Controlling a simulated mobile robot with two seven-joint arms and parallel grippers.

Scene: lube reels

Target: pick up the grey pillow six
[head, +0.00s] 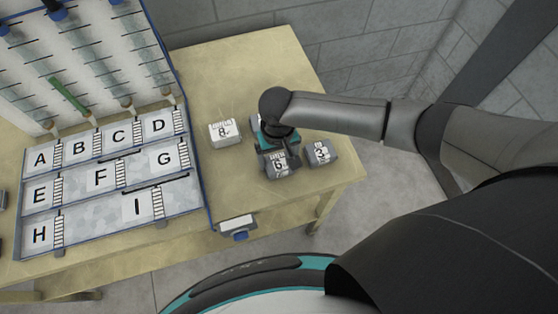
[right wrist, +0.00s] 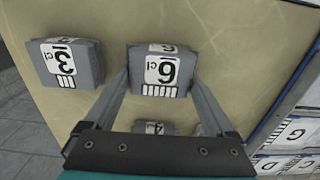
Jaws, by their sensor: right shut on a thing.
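The grey pillow six (head: 280,165) is a small grey block with a white label reading 6, near the right front part of the wooden table. It also shows in the right wrist view (right wrist: 162,68), upside down, between the fingers. My right gripper (head: 277,155) comes down over it from above. In the right wrist view my right gripper (right wrist: 162,82) has one finger against each side of the pillow and is shut on it. I cannot tell whether the pillow touches the table. My left gripper is not in view.
A grey pillow three (head: 320,152) lies close by on the right. A white pillow (head: 224,132) labelled 8 lies to the left. Another grey pillow (right wrist: 155,128) is partly hidden behind my gripper. A rack with lettered compartments (head: 120,195) stands at left. The table's back (head: 255,65) is clear.

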